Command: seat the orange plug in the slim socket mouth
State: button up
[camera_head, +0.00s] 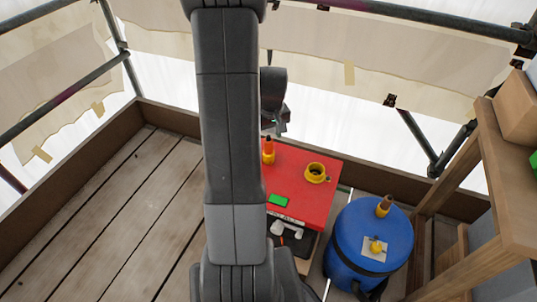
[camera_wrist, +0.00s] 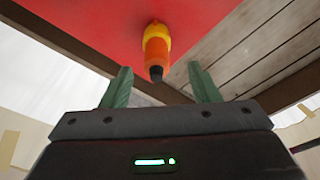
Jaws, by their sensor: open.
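The orange plug (camera_head: 268,144) stands upright in a yellow base on the red tabletop (camera_head: 305,190). In the wrist view the orange plug (camera_wrist: 156,50) shows its dark tip toward me, beyond and between my fingers. My gripper (camera_wrist: 161,86) is open, with a green finger on each side and nothing between them. In the head view my gripper (camera_head: 277,122) is just above the plug, partly hidden by my arm. A yellow ring-shaped socket (camera_head: 315,173) with a dark mouth is on the red top, right of the plug. I cannot tell whether it is the slim one.
A blue drum (camera_head: 352,235) stands right of the red top, bearing a brown peg in a yellow base (camera_head: 384,206) and a small yellow piece (camera_head: 376,247). A green patch (camera_head: 279,200) lies on the red top. A wooden shelf (camera_head: 490,180) stands at the right. Planks at left are clear.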

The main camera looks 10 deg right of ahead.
aim_at(269, 139)
jog(key=shift+w+f, duration=0.35)
jog(key=shift+w, duration=0.15)
jog(key=shift+w+f, duration=0.1)
jog(key=shift+f, duration=0.15)
jog(key=shift+w+d+f+b, duration=0.1)
jog(key=shift+f+b, duration=0.15)
jog(key=shift+f, duration=0.95)
jog(key=shift+w+f+b, duration=0.1)
jog(key=shift+f+b, duration=0.1)
jog(key=shift+f, duration=0.95)
jog(key=c, duration=1.1)
